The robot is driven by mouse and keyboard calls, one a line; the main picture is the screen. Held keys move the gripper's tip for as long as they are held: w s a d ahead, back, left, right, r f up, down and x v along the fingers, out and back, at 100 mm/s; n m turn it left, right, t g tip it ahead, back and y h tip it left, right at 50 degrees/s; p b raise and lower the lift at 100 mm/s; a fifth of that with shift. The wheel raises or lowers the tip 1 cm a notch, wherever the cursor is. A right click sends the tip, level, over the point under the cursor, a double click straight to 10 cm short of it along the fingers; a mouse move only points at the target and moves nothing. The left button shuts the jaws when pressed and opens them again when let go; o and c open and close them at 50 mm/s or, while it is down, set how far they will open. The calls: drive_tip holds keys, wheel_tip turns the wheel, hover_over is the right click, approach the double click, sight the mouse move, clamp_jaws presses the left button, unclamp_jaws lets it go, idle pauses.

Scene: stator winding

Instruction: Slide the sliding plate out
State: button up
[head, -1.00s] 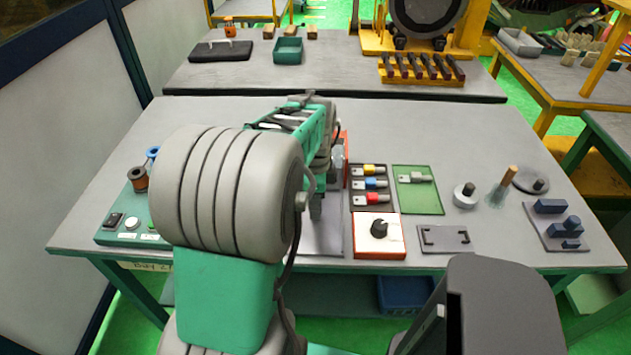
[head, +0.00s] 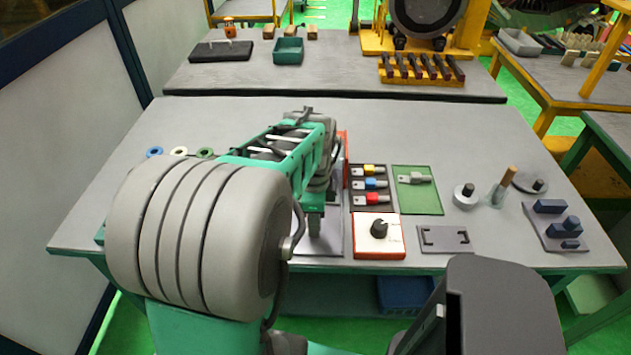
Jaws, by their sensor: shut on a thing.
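My gripper (head: 314,222) shows only in part below the end of my arm. It points down at a grey plate (head: 322,246) on the front part of the workbench, left of the orange-white box with a black knob. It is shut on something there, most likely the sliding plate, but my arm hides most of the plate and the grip. I cannot make out the sliding plate's outline or how far it sits in its holder. A red-orange upright edge (head: 345,165) shows just right of the gripper.
The knob box (head: 381,252), connector tray (head: 355,196), green tray (head: 430,202) and dark plate with two brackets (head: 445,239) lie to the right. Further right are a grey cylinder (head: 465,196), a brush (head: 497,193) and a block tray (head: 545,236). Coloured rings (head: 180,151) lie at left.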

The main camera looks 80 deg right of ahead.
drive_tip(key=shift+s+a+r+p, duration=0.1)
drive_tip(key=shift+s+a+p, duration=0.1)
drive_tip(key=shift+a, duration=0.75)
drive_tip(key=shift+s+a+p, duration=0.1)
drive_tip(key=shift+s+a, duration=0.1)
drive_tip(key=shift+a, duration=0.75)
drive_tip(key=o, duration=0.9)
drive_tip(key=shift+a, duration=0.1)
drive_tip(key=shift+o, duration=0.2)
wheel_tip(320, 180, up, 6)
drive_tip(key=p, duration=0.4)
drive_tip(key=shift+p, duration=0.4)
